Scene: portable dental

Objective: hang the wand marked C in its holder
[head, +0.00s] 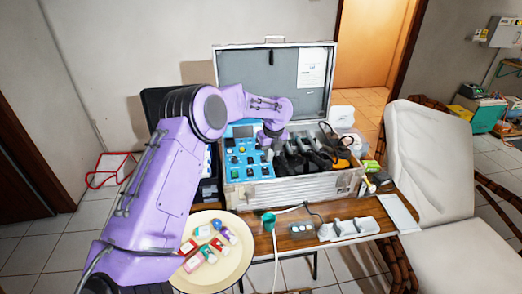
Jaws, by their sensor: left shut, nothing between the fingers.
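My left arm reaches in from the lower left over an open metal case (300,188). My left gripper (268,140) points down at the blue control panel (238,140) in the case, near the dark holders and wands (305,155). It is shut and empty, and small in the picture. The dark wands and holders crowd together to the right of the panel, with black cords among them. No letter C is readable, so I cannot tell which wand is marked C or which holder is its own. My right gripper is not in view.
The case lid (270,80) stands open behind. A round cream tray (240,262) with several small coloured items is in front left. A cream chair (430,150) stands right.

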